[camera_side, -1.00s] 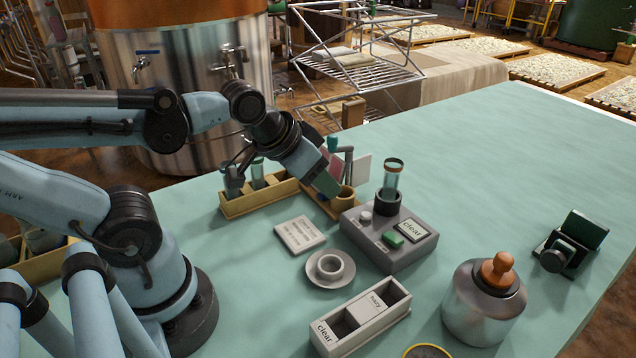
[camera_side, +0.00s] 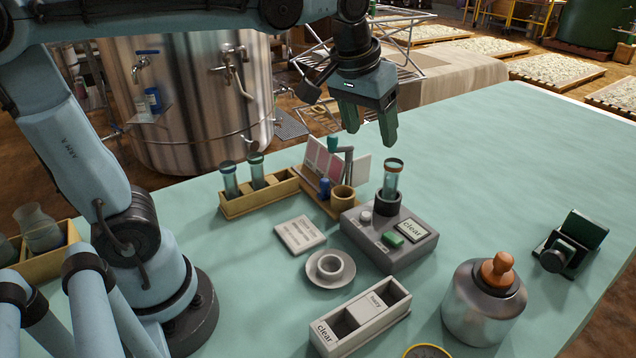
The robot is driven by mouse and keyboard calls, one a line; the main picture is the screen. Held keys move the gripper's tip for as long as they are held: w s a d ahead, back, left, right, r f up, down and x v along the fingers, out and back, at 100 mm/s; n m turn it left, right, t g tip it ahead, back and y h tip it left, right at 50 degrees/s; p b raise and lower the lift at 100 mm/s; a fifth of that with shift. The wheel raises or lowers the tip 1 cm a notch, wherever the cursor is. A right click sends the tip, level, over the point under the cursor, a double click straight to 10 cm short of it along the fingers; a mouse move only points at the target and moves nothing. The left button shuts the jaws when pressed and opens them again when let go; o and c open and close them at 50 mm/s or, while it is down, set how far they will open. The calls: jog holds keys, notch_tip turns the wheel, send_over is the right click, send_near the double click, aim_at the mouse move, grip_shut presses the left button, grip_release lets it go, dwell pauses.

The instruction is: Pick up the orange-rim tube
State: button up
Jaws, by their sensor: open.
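The orange-rim tube (camera_side: 392,178) is a clear glass tube with an orange-brown rim. It stands upright in the dark round socket of the grey device (camera_side: 405,255). My gripper (camera_side: 371,137) is open and empty, pointing down above and slightly left of the tube, apart from it. Both green fingers show, with a clear gap between them. Two other glass tubes with dark rims (camera_side: 230,180) stand in the wooden rack (camera_side: 235,210) to the left.
A wooden stand with colour cards and a small cup (camera_side: 343,196) is just left of the device. A white saucer with a cup (camera_side: 330,268), a two-slot box marked clear (camera_side: 322,338) and a metal jar (camera_side: 482,305) stand in front.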

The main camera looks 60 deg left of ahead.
jog(key=w+d+r+n+g, duration=0.1)
jog(key=w+r+g, duration=0.1)
jog(key=w, duration=0.3)
send_over(394, 162)
jog(key=shift+n+y, duration=0.3)
jog(key=shift+n, duration=0.1)
jog(key=f, duration=0.4)
jog(key=d+f, duration=0.1)
jog(key=f, duration=0.1)
jog(key=shift+s+f, duration=0.15)
jog(key=shift+f, duration=0.1)
jog(key=shift+a+f, duration=0.25)
jog(key=shift+f, duration=1.15)
jog(key=shift+a+f, duration=0.2)
jog(key=shift+f, duration=1.15)
grip_shut()
jog(key=shift+r, duration=0.1)
